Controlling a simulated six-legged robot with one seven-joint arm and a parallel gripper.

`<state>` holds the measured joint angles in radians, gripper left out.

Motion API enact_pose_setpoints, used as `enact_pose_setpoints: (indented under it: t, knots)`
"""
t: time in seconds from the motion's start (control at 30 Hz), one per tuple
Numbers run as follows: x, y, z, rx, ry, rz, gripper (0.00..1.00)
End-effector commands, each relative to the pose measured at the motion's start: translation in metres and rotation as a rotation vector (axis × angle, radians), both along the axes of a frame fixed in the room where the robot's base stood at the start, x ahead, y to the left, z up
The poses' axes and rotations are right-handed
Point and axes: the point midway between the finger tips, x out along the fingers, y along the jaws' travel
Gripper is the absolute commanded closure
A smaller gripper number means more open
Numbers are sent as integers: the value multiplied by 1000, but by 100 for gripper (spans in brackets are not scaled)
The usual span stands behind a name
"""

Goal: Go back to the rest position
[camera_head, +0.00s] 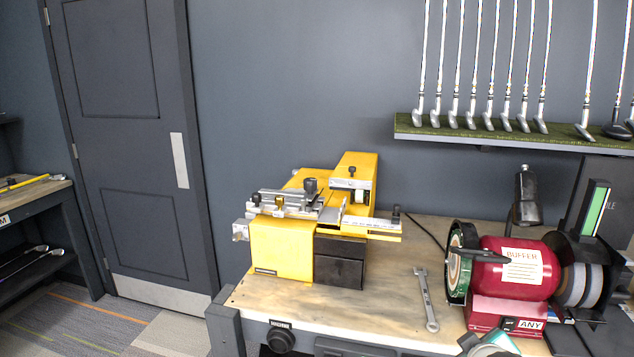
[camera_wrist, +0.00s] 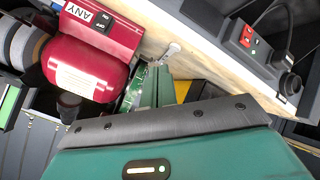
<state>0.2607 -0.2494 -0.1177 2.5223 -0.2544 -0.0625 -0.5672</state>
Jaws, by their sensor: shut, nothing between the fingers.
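The housing hides part of the scene below. The fingers point toward the workbench, near the red buffer (camera_wrist: 92,78). In the head view only a teal and grey part of my arm shows at the bottom edge, in front of the bench; the fingers are not visible there.
The bench (camera_head: 390,305) holds a yellow machine (camera_head: 282,248), a wrench (camera_head: 427,300) and the red buffer (camera_head: 510,270) with its wheels. A shelf (camera_head: 480,138) with several clubs is above. A door (camera_head: 130,130) and open floor lie left.

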Motion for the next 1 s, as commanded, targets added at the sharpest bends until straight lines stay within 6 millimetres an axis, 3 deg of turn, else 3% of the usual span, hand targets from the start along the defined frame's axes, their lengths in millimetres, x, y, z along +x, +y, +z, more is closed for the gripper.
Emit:
enact_pose_setpoints:
  t: [0.03,0.17,0.3,0.43,0.6,1.0]
  knots:
    - [-7,18,13,58,10,-19,100]
    - [-36,63,33,233,82,-95,100]
    - [-79,111,51,402,177,-173,100]
    - [-118,143,62,509,259,-229,100]
    - [-142,159,66,561,317,-266,100]
    - [-143,159,65,563,321,-270,100]
